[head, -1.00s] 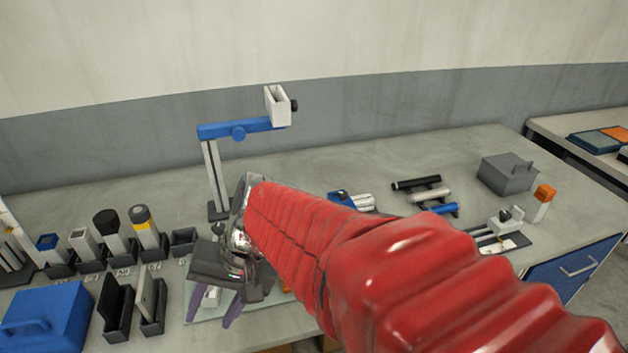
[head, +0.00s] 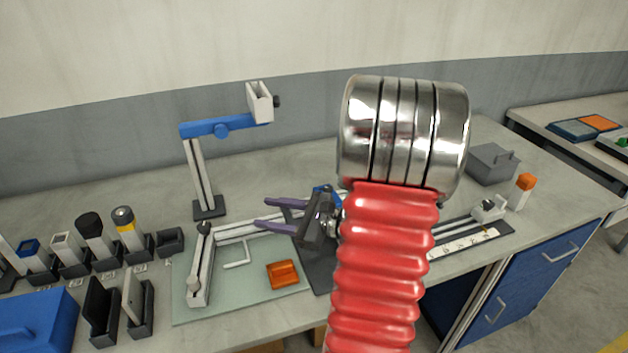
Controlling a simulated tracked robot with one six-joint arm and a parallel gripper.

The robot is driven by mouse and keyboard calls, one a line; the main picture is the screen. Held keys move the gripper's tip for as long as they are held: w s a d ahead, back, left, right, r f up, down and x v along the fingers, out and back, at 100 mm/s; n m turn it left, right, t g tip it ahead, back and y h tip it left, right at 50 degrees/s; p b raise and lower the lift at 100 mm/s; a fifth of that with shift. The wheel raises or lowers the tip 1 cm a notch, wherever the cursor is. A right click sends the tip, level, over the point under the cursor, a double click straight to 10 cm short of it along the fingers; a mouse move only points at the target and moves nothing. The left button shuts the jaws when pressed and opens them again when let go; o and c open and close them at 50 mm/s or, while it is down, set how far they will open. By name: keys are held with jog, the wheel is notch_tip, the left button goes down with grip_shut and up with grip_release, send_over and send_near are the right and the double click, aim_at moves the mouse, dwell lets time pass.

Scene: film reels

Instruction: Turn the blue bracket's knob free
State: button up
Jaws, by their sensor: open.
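A blue arm (head: 240,126) with a round blue knob (head: 222,131) sits on an upright grey post (head: 201,175) at the back left. A white open box with a black side knob (head: 277,102) is at the arm's right end. Another blue part (head: 320,191) shows just behind my gripper, mostly hidden; I cannot tell which blue part is the task's bracket. My gripper (head: 261,212) is open and empty, its purple fingers pointing left above the bench. It is right of and below the post, apart from it.
A pale mat (head: 250,308) holds a white jointed frame (head: 199,277), a hex key (head: 237,254) and an orange block (head: 283,273). Several holders with canisters stand left, by a blue box (head: 38,318). A grey box (head: 493,163) is at right. My red arm hides the middle right.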

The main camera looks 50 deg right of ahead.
jog(key=s+d+f+m+t+h, duration=0.25)
jog(key=d+m+h, duration=0.2)
jog(key=d, duration=0.55)
jog(key=m+h, duration=0.6)
send_near(321, 188)
jog(key=shift+g, duration=0.25)
jog(key=s+r, duration=0.1)
jog(key=s, duration=0.1)
jog(key=s+a+r, duration=0.1)
jog(key=r, duration=0.1)
jog(key=shift+s, duration=0.4)
jog(key=shift+a, duration=0.1)
jog(key=shift+w, duration=0.1)
jog(key=shift+w, duration=0.45)
jog(key=x, duration=1.3)
jog(key=shift+c, duration=0.7)
